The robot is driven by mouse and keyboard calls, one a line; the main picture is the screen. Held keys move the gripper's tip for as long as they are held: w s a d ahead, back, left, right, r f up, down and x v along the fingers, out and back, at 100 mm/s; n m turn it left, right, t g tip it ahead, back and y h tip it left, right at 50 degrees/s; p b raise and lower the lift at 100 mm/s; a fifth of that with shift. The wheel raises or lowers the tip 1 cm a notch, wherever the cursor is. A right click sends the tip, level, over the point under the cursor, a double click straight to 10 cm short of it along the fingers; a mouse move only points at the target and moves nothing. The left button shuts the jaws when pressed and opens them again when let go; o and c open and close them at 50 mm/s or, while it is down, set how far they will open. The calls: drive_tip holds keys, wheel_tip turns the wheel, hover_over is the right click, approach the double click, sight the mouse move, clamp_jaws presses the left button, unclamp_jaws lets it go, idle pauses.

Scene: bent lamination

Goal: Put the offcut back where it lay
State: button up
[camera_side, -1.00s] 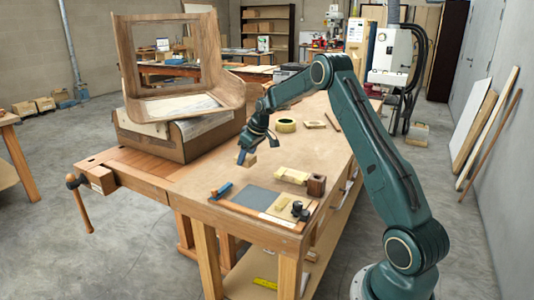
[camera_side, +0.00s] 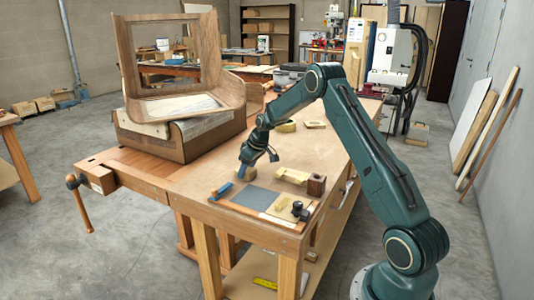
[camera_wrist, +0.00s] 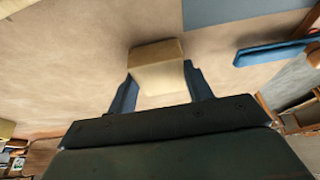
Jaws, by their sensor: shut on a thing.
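The offcut is a small pale wood block (camera_wrist: 157,70). In the wrist view it sits between the two dark blue fingers of my gripper (camera_wrist: 160,88), which are shut on it. In the side view my gripper (camera_side: 246,172) is low over the front part of the workbench top (camera_side: 205,183), and the offcut is mostly hidden by it. I cannot tell whether the block touches the bench.
A grey-blue mat (camera_side: 257,196) lies close by on the right, with a blue-handled tool (camera_side: 221,190) in front. A large bent wooden form (camera_side: 180,65) stands back left.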

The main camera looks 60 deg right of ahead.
drive_tip(key=o, duration=1)
drive_tip(key=shift+f, duration=0.15)
drive_tip(key=v, duration=1.2)
drive_tip(key=shift+a+r, duration=0.1)
drive_tip(key=shift+r, duration=0.15)
